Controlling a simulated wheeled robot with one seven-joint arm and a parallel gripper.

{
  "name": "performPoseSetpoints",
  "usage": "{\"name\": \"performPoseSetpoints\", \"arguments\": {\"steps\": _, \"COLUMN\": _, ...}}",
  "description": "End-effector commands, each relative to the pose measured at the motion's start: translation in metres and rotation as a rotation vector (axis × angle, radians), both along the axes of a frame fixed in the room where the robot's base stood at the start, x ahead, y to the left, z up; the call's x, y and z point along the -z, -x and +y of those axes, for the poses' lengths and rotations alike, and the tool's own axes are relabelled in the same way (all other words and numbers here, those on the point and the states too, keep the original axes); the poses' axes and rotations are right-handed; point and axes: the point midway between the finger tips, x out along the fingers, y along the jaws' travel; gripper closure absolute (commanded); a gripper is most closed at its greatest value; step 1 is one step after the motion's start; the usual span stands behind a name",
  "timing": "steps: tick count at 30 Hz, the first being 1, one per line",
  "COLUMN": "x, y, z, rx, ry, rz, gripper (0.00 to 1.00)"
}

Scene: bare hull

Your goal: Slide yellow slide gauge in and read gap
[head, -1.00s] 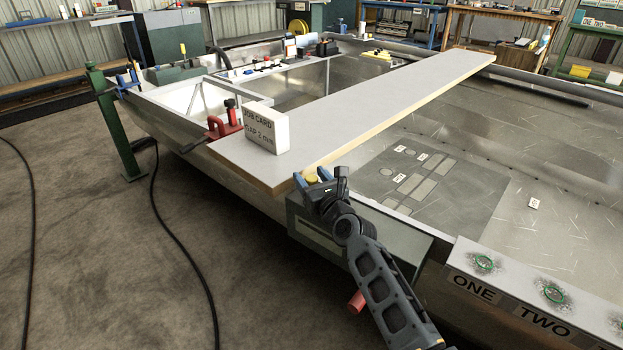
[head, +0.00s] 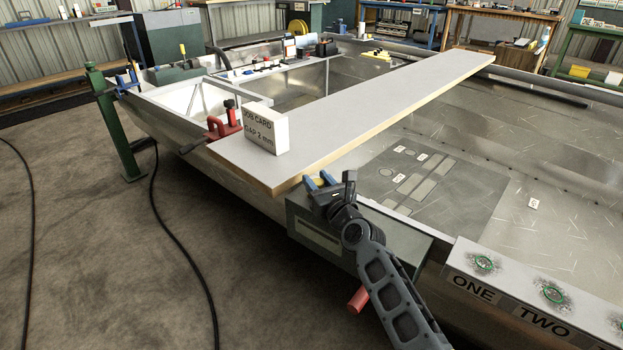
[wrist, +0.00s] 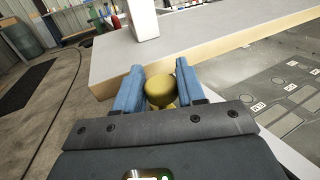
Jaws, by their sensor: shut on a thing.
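In the wrist view, my gripper (wrist: 158,88) has its two blue fingers on either side of a round yellow knob (wrist: 161,92), shut on it. I take the knob to be part of the yellow slide gauge; the rest of it is hidden below the fingers and gripper body. In the head view, my gripper (head: 319,181) is at the near end of the long board, above a grey-green box (head: 318,234). The yellow knob hardly shows there. The gap being gauged cannot be made out. A white job card block (head: 266,129) on the board reads "GAP 2 mm".
The long board (head: 370,105) lies across the open metal hull. A red clamp (head: 224,122) grips its left edge near the card. A ledge (head: 530,290) with "ONE" and "TWO" plates and green rings is at lower right. Floor at left is clear except for cables.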

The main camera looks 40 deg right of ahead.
Motion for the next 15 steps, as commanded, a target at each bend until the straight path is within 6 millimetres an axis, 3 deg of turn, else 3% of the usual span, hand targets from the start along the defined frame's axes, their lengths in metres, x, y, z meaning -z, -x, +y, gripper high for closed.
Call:
{"name": "performPoseSetpoints", "arguments": {"steps": 6, "x": 0.001, "y": 0.038, "z": -0.005, "rx": 0.002, "ry": -0.001, "rz": 0.002, "gripper": 1.00}}
{"name": "performPoseSetpoints", "arguments": {"steps": 15, "x": 0.001, "y": 0.045, "z": -0.006, "rx": 0.002, "ry": -0.001, "rz": 0.002, "gripper": 1.00}}
